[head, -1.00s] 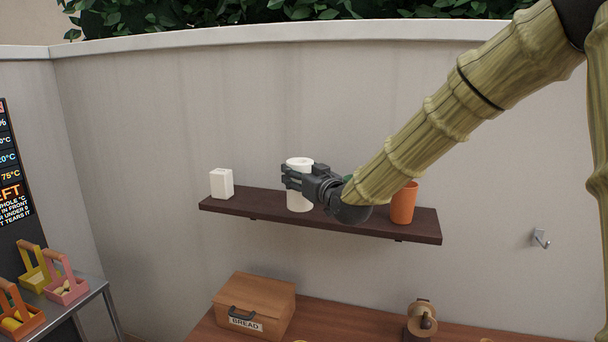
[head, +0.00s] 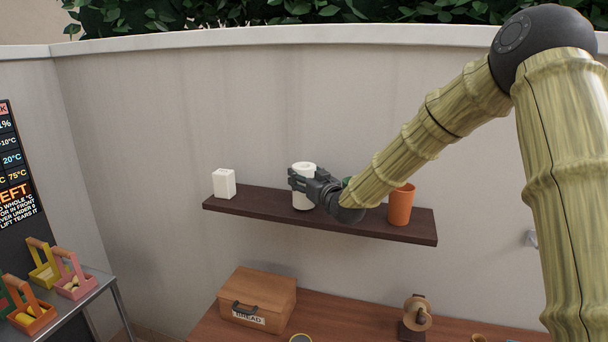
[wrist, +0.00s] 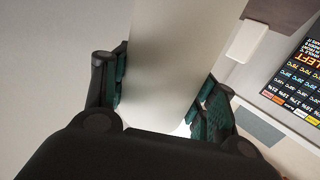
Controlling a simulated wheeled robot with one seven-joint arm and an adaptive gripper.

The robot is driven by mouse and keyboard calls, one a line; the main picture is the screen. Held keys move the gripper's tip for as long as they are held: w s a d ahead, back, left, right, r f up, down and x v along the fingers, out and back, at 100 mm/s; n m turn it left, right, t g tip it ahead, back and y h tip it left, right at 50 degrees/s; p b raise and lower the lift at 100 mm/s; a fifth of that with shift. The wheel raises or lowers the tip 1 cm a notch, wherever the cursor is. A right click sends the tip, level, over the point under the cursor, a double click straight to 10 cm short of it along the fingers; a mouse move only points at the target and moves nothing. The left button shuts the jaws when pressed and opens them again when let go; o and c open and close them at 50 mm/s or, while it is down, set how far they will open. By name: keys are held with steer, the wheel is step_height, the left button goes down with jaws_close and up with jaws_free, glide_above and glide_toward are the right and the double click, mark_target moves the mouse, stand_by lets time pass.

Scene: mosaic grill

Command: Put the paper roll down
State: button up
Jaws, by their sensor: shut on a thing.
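The white paper roll (head: 304,202) is upright at the dark wooden wall shelf (head: 260,203), between a white box and an orange cup. My gripper (head: 299,182) is shut around the roll from the right side. In the wrist view the roll (wrist: 170,60) fills the space between the two dark, green-padded fingers (wrist: 160,100). The roll's lower end looks level with the shelf top; I cannot tell whether it touches.
A white box (head: 224,184) stands at the shelf's left end and an orange cup (head: 401,205) to the right. A green thing behind my arm is mostly hidden. Below are a bread box (head: 257,298) and a brown grinder-like object (head: 416,314) on the counter.

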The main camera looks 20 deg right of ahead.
steer(key=shift+s+f, duration=0.15)
steer(key=shift+f, duration=0.15)
steer(key=shift+f, duration=0.15)
steer(key=o, duration=1)
steer(key=shift+o, duration=0.2)
steer(key=s+d+b, duration=0.2)
steer(key=s+b, duration=0.2)
steer(key=s, duration=0.7)
steer(key=shift+s+d+b, duration=0.15)
steer(key=shift+s+b, duration=0.2)
